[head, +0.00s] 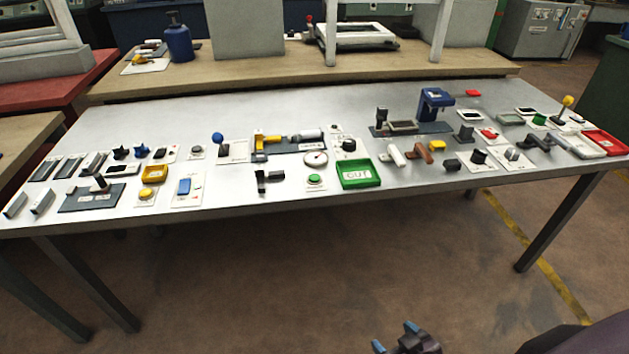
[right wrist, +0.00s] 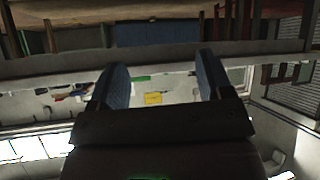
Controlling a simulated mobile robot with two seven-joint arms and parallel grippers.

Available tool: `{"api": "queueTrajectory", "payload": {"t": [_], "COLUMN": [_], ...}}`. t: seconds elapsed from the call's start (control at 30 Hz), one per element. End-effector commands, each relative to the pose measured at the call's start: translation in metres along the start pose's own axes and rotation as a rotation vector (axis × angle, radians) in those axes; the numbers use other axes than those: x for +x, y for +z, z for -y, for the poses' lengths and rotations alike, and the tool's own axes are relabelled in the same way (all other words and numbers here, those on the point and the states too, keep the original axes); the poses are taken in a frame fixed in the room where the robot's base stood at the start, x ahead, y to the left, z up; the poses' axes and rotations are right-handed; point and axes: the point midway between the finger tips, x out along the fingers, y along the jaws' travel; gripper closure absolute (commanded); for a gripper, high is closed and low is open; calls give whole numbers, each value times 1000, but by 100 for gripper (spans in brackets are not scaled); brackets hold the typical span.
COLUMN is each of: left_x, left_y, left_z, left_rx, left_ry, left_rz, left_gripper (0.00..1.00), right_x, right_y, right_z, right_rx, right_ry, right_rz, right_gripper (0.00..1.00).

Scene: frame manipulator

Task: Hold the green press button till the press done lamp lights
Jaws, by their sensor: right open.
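A round green button (head: 315,179) sits on a small white plate near the table's front edge, left of the green tray and below a round white gauge. I take it as the press button, but its label is too small to read. A second green piece (head: 539,119) lies at the right on a white plate. I cannot make out which item is the press done lamp or whether it is lit. My right gripper (head: 395,337) is low at the bottom of the head view, in front of the table and far from the button. In the right wrist view its blue fingers (right wrist: 163,80) are apart and empty. My left gripper is out of view.
The white table (head: 225,212) holds several fixtures, including a yellow-and-grey press-like device (head: 270,143), a round gauge (head: 316,158), a green tray (head: 360,173) and a blue clamp (head: 433,103). A wooden bench (head: 240,75) stands behind. The floor in front is clear.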

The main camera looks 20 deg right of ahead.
Motion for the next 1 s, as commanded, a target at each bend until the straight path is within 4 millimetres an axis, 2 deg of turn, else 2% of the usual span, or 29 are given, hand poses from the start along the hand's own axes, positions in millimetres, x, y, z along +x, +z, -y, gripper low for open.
{"api": "queueTrajectory", "payload": {"t": [0.37,0.83,1.0], "left_x": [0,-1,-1], "left_y": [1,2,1], "left_z": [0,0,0], "left_rx": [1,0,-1], "left_ry": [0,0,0], "left_rz": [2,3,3], "left_gripper": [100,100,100], "right_x": [0,0,0], "right_y": [0,0,0], "right_z": [0,0,0], "right_rx": [0,0,0], "right_ry": [0,0,1], "right_rz": [1,0,0], "right_gripper": [27,99,100]}}
